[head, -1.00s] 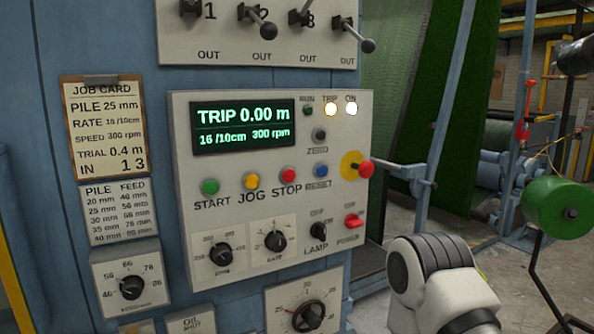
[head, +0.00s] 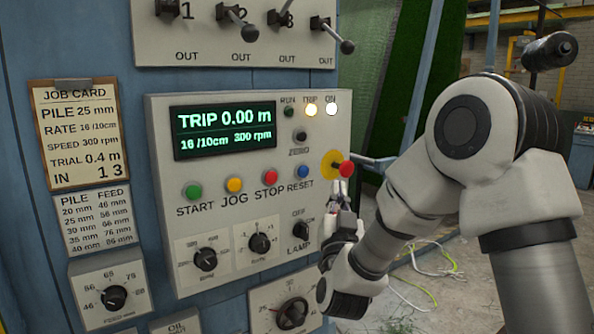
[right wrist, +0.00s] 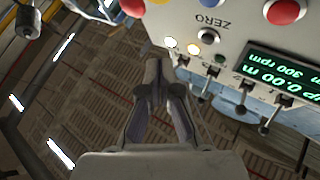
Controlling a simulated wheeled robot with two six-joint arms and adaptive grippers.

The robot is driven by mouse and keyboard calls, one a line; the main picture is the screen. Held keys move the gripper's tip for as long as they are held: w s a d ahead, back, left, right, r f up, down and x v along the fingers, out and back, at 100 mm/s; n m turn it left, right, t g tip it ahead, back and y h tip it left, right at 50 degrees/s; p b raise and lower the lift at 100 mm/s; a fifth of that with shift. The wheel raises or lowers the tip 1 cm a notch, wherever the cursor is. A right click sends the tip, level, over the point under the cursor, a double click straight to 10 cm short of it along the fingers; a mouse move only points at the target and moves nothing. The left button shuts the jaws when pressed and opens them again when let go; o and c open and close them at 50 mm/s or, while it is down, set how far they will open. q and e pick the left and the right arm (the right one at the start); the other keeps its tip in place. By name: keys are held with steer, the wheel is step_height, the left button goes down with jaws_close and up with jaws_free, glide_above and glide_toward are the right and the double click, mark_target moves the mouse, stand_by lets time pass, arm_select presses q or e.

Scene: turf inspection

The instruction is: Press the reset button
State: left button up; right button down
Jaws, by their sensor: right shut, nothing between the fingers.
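The blue reset button (head: 303,171) is on the control panel (head: 160,130) in the head view, right of the red stop button (head: 271,177), with the RESET label below it. My right gripper (head: 336,190) is close to the panel's right edge, right of and slightly below the reset button, apart from it. In the right wrist view its fingers (right wrist: 155,68) are shut and empty, near the panel edge. The display (head: 225,130) reads TRIP 0.00 m. My left gripper is not in view.
A red knob (head: 347,169) on a yellow plate sticks out just above my right gripper. Green start (head: 194,191) and yellow jog (head: 234,185) buttons sit left of stop. The trip lamp (head: 310,110) and on lamp (head: 331,109) are lit. Levers (head: 347,47) protrude above.

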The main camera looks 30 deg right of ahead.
mark_target(303, 172)
steer(key=shift+s+d+r, duration=0.1)
steer(key=shift+d+r, duration=0.05)
steer(key=shift+r, duration=0.3)
steer(key=w, duration=0.3)
steer(key=w+p, duration=0.1)
steer(key=w, duration=0.5)
steer(key=shift+a+p, duration=0.4)
stand_by(0.9)
steer(key=shift+w, duration=0.35)
